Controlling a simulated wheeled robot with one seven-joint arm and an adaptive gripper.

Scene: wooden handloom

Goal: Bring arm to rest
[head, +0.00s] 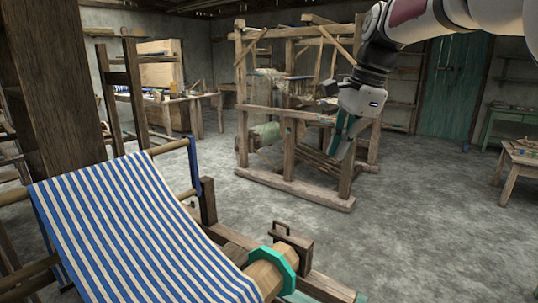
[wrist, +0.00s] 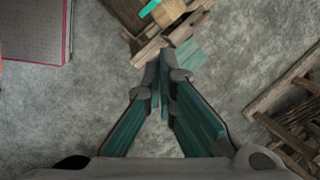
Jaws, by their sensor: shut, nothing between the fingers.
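My gripper (head: 340,152) hangs from my arm in the upper right of the head view, pointing down in front of a wooden loom frame in the background. In the wrist view my gripper (wrist: 164,62) shows its teal fingers with their tips together and nothing between them. Below it lie the grey floor and wooden beams of the near loom. My arm reaches in from the top right corner of the head view.
Striped blue and white cloth (head: 130,225) stretches over the near loom at the lower left. A teal-rimmed roller end (head: 288,262) stands at its front. Another loom (head: 290,110) stands behind. A small table (head: 520,165) is at the right. Grey floor (head: 430,220) is clear.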

